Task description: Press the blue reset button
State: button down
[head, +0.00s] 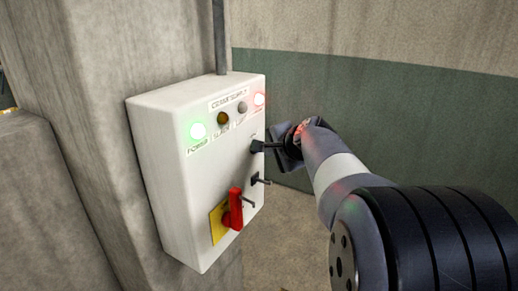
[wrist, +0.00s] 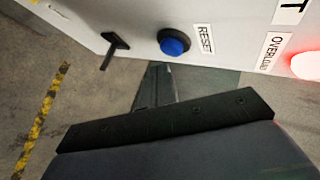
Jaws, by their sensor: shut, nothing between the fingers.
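A white control box (head: 165,170) is fixed to a concrete pillar. In the wrist view, a round blue button (wrist: 174,42) on a dark collar sits on its white face, beside a RESET label (wrist: 205,39). My gripper (head: 260,146) is shut and empty, its tips at the box face in the head view. The fingers (wrist: 156,85) also show in the wrist view, just below the button. I cannot tell whether they touch it. In the head view the button cannot be made out behind the fingertips.
A green lamp (head: 198,131) and a red lamp (head: 260,99) are lit near the top. Open floor (head: 290,215) lies to the right.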

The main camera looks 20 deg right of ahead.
jog(key=shift+w+a, duration=0.25)
jog(key=shift+w, duration=0.1)
jog(key=shift+w+a+p, duration=0.3)
jog(key=shift+w+p, duration=0.05)
jog(key=shift+p, duration=0.05)
dwell(0.8)
jog(key=shift+s+d+b, duration=0.5)
jog(key=shift+s+d, duration=0.05)
jog(key=shift+s, duration=0.15)
jog(key=s+d+b, duration=0.1)
jog(key=s, duration=0.1)
jog(key=s+d+b, duration=0.1)
jog(key=s+d, duration=0.1)
dwell(0.6)
